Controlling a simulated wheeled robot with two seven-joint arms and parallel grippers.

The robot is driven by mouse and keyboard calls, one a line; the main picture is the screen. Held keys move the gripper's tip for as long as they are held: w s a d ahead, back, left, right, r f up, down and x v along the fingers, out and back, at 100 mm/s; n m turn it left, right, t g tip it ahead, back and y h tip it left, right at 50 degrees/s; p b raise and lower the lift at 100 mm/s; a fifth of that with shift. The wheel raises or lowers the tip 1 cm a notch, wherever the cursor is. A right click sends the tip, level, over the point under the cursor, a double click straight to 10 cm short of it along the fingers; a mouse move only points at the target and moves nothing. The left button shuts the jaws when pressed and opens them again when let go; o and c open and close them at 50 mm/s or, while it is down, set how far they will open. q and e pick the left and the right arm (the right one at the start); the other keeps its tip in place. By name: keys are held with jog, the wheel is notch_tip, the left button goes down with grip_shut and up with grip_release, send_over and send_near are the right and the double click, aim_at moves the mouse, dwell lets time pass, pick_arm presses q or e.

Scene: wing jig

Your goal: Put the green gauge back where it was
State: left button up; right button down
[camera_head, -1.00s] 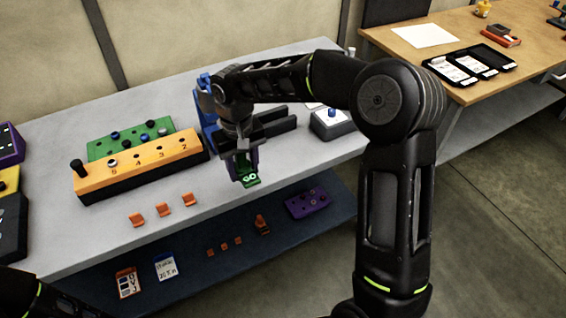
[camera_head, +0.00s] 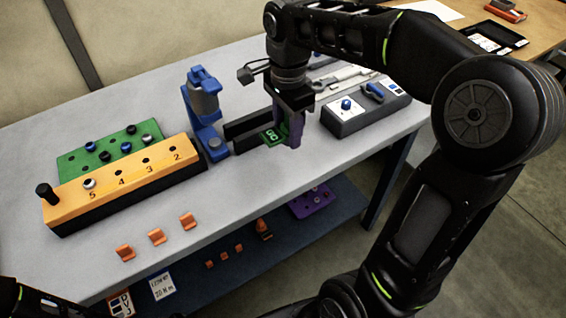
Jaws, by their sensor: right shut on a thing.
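The green gauge (camera_head: 272,137), marked with white lettering, is in my right gripper (camera_head: 290,128), above the bench near its front right part. My right gripper is shut on it, and its fingers hide part of it. Just right of it stands a dark grey block (camera_head: 368,112) with a light top, a blue knob and a blue-handled item. Black rails (camera_head: 245,128) lie just left of and behind the gauge. My left gripper is not in view; only a dark part of my left arm shows at the bottom left corner.
A blue stand (camera_head: 205,110) rises left of the rails. An orange numbered block (camera_head: 125,180) and a green board (camera_head: 105,150) with knobs lie further left. Several orange clips (camera_head: 157,237) sit near the bench's front edge. A lower shelf holds cards and a purple plate (camera_head: 312,202).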

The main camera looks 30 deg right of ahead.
jog(key=shift+s+r, duration=0.1)
send_over(287, 170)
jog(key=shift+d+f, duration=0.1)
jog(key=shift+f, duration=3.1)
jog(key=shift+f, duration=1.85)
jog(key=shift+f, duration=0.1)
jog(key=c, duration=0.8)
grip_release()
jog(key=shift+o, duration=0.2)
